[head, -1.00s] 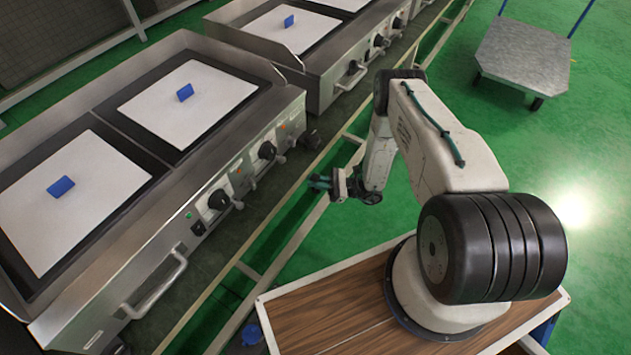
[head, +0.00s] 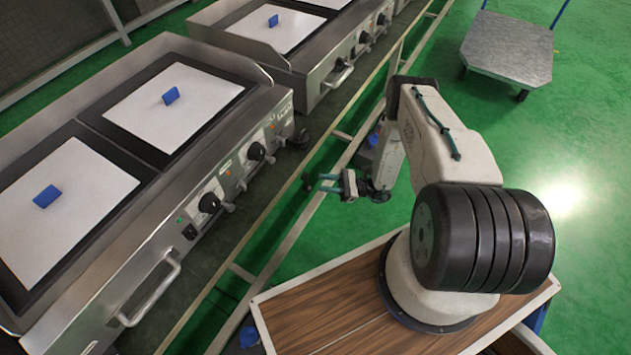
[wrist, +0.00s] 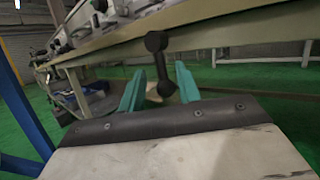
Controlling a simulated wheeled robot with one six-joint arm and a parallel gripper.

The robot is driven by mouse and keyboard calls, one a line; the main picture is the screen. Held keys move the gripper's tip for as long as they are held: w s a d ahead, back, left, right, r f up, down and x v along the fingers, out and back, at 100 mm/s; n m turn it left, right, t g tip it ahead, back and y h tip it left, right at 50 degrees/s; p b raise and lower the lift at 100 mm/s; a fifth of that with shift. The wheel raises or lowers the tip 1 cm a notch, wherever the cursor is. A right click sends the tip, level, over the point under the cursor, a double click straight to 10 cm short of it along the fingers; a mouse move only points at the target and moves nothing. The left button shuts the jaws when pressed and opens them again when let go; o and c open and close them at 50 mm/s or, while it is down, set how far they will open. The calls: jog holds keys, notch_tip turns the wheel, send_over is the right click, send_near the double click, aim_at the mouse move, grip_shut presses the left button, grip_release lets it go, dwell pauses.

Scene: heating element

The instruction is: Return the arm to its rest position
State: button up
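My arm stands on a wood-topped base (head: 330,300) with a pale rim, at the lower right of the head view. The arm is bent, with its elbow raised and its wrist hanging down to the left. My gripper (head: 318,184) is beside the long rail of the griddle line, over the floor.
Steel griddles (head: 270,105) with white plates, blue tabs and black knobs (head: 257,151) line the left. A pale rail (head: 262,230) runs between them and my base. A grey cart (head: 508,48) stands at the upper right. Green floor is clear on the right.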

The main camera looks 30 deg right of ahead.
jog(key=shift+s+d+f, duration=0.1)
jog(key=shift+s+d, duration=0.05)
jog(key=shift+d, duration=0.15)
jog(key=shift+f, duration=0.1)
jog(key=s+a+n+g, duration=0.1)
jog(key=s+a+g, duration=0.1)
jog(key=s+g, duration=0.25)
jog(key=s+r+n+g+h, duration=0.3)
jog(key=r+n+g+h, duration=0.3)
jog(key=r, duration=1.3)
jog(key=s+r+n+g+h, duration=0.3)
jog(key=r+n+g+h, duration=0.35)
jog(key=r, duration=1.15)
jog(key=s+a+r+n+t+h, duration=0.1)
jog(key=s+r+n+t+h, duration=0.3)
jog(key=s+r, duration=0.3)
jog(key=s+a+r+n+t+h, duration=0.2)
jog(key=s+r+n+t+h, duration=0.2)
jog(key=r, duration=0.9)
jog(key=s+t, duration=0.2)
jog(key=s, duration=0.2)
jog(key=shift+r+t, duration=0.25)
jog(key=shift+t, duration=0.05)
